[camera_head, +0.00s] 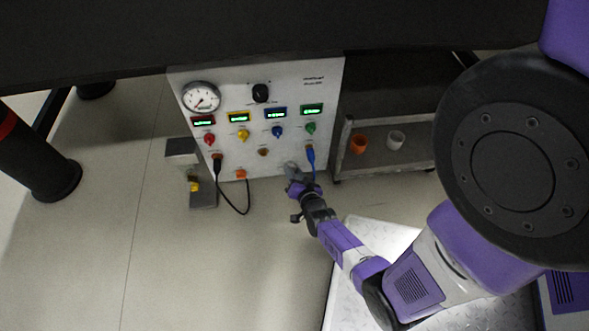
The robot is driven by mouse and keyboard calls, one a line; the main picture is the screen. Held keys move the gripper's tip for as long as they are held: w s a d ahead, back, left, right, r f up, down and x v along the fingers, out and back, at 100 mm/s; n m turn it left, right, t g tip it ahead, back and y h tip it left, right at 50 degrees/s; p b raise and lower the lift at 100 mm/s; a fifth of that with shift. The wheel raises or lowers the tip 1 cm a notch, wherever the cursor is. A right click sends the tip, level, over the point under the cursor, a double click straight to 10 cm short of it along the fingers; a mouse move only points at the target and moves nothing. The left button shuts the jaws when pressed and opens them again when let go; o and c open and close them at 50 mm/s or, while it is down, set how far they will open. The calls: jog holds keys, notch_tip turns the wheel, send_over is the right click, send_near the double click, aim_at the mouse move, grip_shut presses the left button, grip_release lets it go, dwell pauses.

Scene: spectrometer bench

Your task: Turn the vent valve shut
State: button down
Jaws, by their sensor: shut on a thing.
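The white instrument panel (262,75) stands under the dark bench top. My gripper (292,172) is at the panel's lower right, in front of its face and left of a blue-plugged cable. It is shut on a small part there, which I take to be the vent valve. The gripper hides most of that part, so its shape and how far it is turned cannot be made out.
The blue cable (311,158) hangs close to my gripper. A black cable (236,208) loops from the panel's lower left. A grey stand (203,198) is left of the panel. A shelf cart (385,158) with orange and white cups is right.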

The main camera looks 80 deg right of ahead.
jog(key=shift+w+a+n+g+h+p, duration=0.15)
jog(key=shift+n+g+h+p, duration=0.35)
jog(key=shift+n+g, duration=0.8)
jog(key=shift+w+n+g+h+p, duration=0.3)
jog(key=shift+n+g+p, duration=0.35)
jog(key=shift+n, duration=1.1)
jog(key=shift+w+a+n+g+h+p, duration=0.1)
jog(key=shift+n+g+h+p, duration=0.4)
jog(key=shift+n+g, duration=0.8)
jog(key=shift+n, duration=0.45)
jog(key=c, duration=1)
grip_release()
jog(key=shift+c, duration=0.2)
jog(key=p+v, duration=0.3)
jog(key=v, duration=0.4)
jog(key=shift+a, duration=0.4)
